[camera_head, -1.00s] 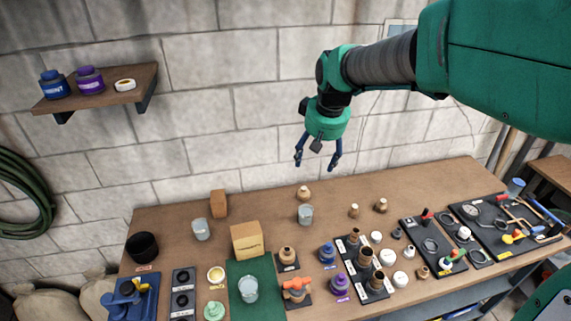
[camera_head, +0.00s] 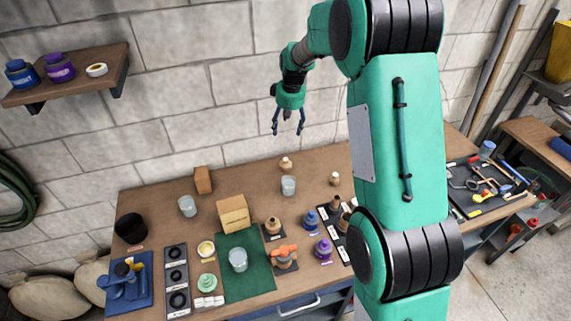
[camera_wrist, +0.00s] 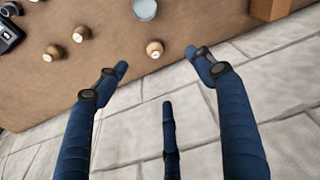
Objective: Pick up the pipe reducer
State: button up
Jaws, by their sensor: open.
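Several small tan fittings with a wide body and narrow pale top stand at the back of the bench; I cannot tell for certain which piece is the pipe reducer. In the head view one tan fitting (camera_head: 286,163) stands near the back edge and another tan fitting (camera_head: 335,178) is to its right. My gripper (camera_head: 288,122) is open and empty, high above the back of the bench. In the wrist view one tan fitting (camera_wrist: 155,49) lies beyond and between the open fingers (camera_wrist: 157,66), apart from them. Two more fittings (camera_wrist: 81,33) stand to the left.
A clear cup (camera_head: 289,185) stands near the back fitting. A cardboard box (camera_head: 233,213) and green mat (camera_head: 262,265) are at front centre. The block wall (camera_head: 180,85) is close behind the gripper. My arm hides the bench's right middle.

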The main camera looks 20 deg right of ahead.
jog(key=g+p, duration=0.1)
jog(key=p, duration=0.1)
send_over(286, 160)
jog(key=s, duration=0.1)
notch_tip(286, 160, down, 16)
jog(key=shift+s+d+n, duration=0.1)
jog(key=shift+d+n, duration=0.15)
jog(key=shift+n, duration=0.25)
jog(key=shift+f, duration=0.1)
jog(key=shift+w+a+f+p, duration=0.1)
jog(key=shift+w+f+p, duration=0.05)
jog(key=shift+f, duration=1.25)
jog(key=shift+w+a+f+p, duration=0.1)
jog(key=shift+w+f, duration=0.05)
jog(key=shift+f, duration=1.2)
jog(key=shift+w+f+p, duration=0.15)
jog(key=shift+f, duration=1.25)
jog(key=shift+f, duration=0.1)
jog(key=shift+w+a+f+p, duration=0.1)
jog(key=shift+w+f+p, duration=0.1)
jog(key=shift+f, duration=1.05)
jog(key=shift+w+f+p, duration=0.15)
jog(key=shift+f, duration=1.1)
jog(key=c, duration=1.4)
